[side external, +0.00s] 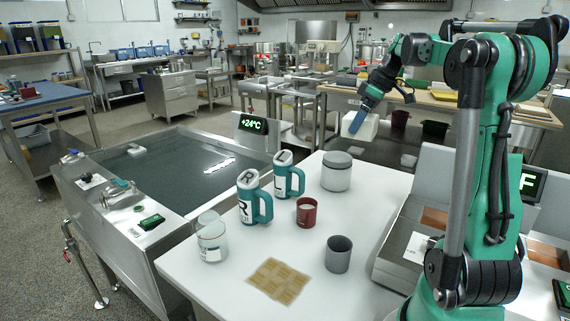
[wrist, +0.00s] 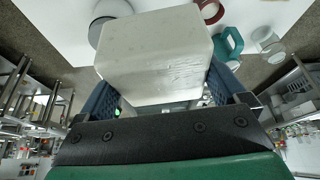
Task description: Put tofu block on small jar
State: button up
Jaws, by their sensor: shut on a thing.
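The tofu block (side external: 360,126) is a white block held in the air by my gripper (side external: 355,122), behind and right of the white table's far edge. In the wrist view the tofu block (wrist: 155,55) sits between the two blue fingers of my gripper (wrist: 162,88), which are shut on its sides. A squat whitish jar with a grey lid (side external: 336,172) stands upright near the table's far edge, apart from the block. A clear glass jar (side external: 212,243) with pale contents stands at the table's left. I cannot tell which one is the small jar.
Two teal-and-white mugs (side external: 250,198) (side external: 288,176) and a red cup (side external: 306,211) stand between the jars. A grey cup (side external: 338,254) and a woven tan mat (side external: 278,281) are nearer the front. A water basin (side external: 200,165) adjoins the table's left. The table's front right has free room.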

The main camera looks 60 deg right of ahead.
jog(key=m, duration=0.1)
send_over(328, 159)
jog(key=s, duration=0.2)
notch_tip(328, 159, down, 2)
jog(key=shift+m+h, duration=0.3)
jog(key=shift+w+d+f, duration=0.1)
jog(key=shift+w+f, duration=0.05)
jog(key=shift+f, duration=2.05)
jog(key=shift+w+f, duration=0.1)
jog(key=shift+f, duration=2.05)
jog(key=shift+f, duration=0.15)
jog(key=o, duration=0.6)
